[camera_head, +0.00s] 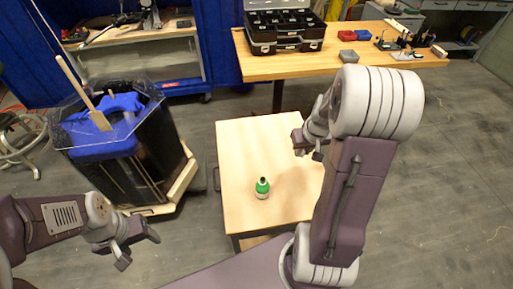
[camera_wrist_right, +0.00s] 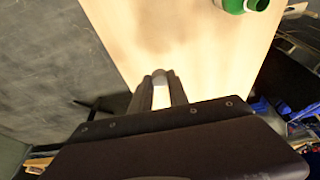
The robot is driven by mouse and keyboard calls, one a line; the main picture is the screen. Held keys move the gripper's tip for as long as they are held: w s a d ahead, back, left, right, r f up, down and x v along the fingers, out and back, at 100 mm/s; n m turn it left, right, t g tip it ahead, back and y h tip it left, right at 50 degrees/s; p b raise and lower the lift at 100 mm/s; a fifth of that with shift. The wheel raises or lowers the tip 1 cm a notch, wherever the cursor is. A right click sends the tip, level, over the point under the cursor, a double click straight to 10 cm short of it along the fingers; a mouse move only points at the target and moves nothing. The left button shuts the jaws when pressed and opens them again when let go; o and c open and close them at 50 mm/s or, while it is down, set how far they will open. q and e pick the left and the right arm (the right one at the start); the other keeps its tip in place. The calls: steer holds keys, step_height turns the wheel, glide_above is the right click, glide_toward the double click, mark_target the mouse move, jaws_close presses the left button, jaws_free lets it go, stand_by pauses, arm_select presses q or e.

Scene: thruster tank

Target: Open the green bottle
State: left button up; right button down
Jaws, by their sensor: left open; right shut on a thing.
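The green bottle (camera_head: 262,188) with a white lower part stands upright on the small wooden table; its top shows a dark opening with no cap visible on it. It also shows, partly cut off, at the top of the right wrist view (camera_wrist_right: 232,5). My right gripper (camera_head: 308,152) is above the table, up and to the right of the bottle and apart from it. In the right wrist view its fingers close on a small grey cap-like thing (camera_wrist_right: 159,76), mostly hidden between them. My left gripper (camera_head: 138,250) is open and empty, left of the table.
The small wooden table (camera_head: 248,145) is otherwise clear. A black bin with a blue top (camera_head: 105,145) stands to its left. Behind is a long workbench (camera_head: 290,66) with a black toolbox (camera_head: 280,22) and a red bin (camera_head: 347,36). Open floor lies to the right.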

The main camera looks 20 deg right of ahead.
steer(key=shift+w+a+f, duration=0.25)
steer(key=shift+f, duration=0.05)
glide_above(270, 159)
steer(key=s, duration=0.2)
steer(key=x, duration=0.3)
steer(key=s+x, duration=0.1)
steer(key=x, duration=0.2)
steer(key=shift+s+a+f, duration=0.2)
steer(key=shift+f, duration=0.05)
steer(key=shift+w+a+f, duration=0.15)
steer(key=shift+w+a, duration=0.05)
steer(key=shift+w, duration=0.05)
step_height(270, 159, down, 4)
steer(key=shift+f+b, duration=0.1)
steer(key=shift+b, duration=0.35)
steer(key=shift+f, duration=0.1)
steer(key=c, duration=1.3)
jaws_free()
